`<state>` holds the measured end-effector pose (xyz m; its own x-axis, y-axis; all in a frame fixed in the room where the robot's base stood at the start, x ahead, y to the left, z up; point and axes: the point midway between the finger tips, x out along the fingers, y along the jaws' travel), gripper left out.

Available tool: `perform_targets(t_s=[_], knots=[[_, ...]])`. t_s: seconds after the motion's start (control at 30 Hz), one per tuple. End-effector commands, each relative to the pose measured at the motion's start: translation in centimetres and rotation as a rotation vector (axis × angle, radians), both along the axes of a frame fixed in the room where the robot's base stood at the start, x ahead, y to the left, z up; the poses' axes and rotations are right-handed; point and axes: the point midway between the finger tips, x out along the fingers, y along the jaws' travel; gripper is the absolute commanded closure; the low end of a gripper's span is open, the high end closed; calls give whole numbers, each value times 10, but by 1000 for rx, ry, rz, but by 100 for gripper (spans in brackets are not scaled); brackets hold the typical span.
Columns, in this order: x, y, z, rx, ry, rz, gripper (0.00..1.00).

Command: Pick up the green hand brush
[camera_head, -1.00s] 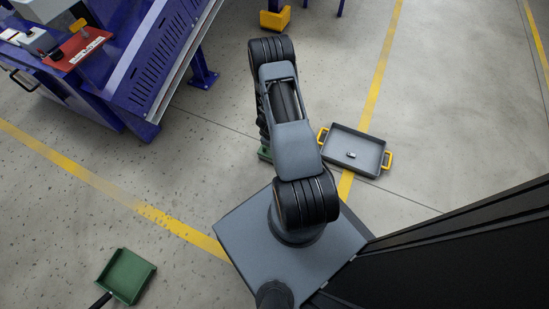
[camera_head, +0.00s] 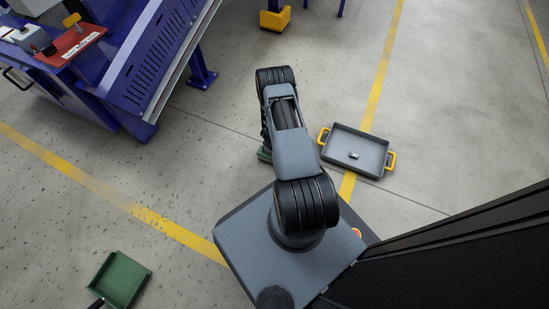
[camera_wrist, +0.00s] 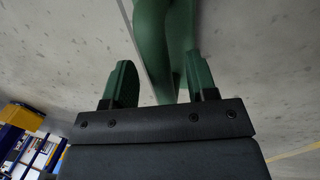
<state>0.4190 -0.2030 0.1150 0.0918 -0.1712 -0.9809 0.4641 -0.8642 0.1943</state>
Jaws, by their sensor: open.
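The green hand brush (camera_wrist: 165,35) shows in the wrist view as a long green shape running up out of the top of the picture. My gripper (camera_wrist: 160,78) is open, with its two greenish fingers apart. The brush's near part lies in line with the gap, closer to the right finger; I cannot tell whether they touch. In the head view, a small green piece (camera_head: 264,154), likely part of the brush, shows on the floor beside my arm. My arm hides the rest of it and my gripper there.
A grey tray with yellow handles (camera_head: 338,137) holding a small metal piece stands on the floor to the right. A green dustpan (camera_head: 120,279) lies at lower left. A blue machine frame (camera_head: 150,75) stands at upper left. The floor between is clear.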

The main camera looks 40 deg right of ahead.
Motion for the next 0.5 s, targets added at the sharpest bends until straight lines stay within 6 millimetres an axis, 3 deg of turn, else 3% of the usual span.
perform_targets(t_s=[0.1, 0.37, 0.5], knots=[[0, -1, -9, 1, 0, -1, 48], [1, -2, -9, 0, 0, 0, 48], [1, -2, -9, 0, 0, 0, 60]])
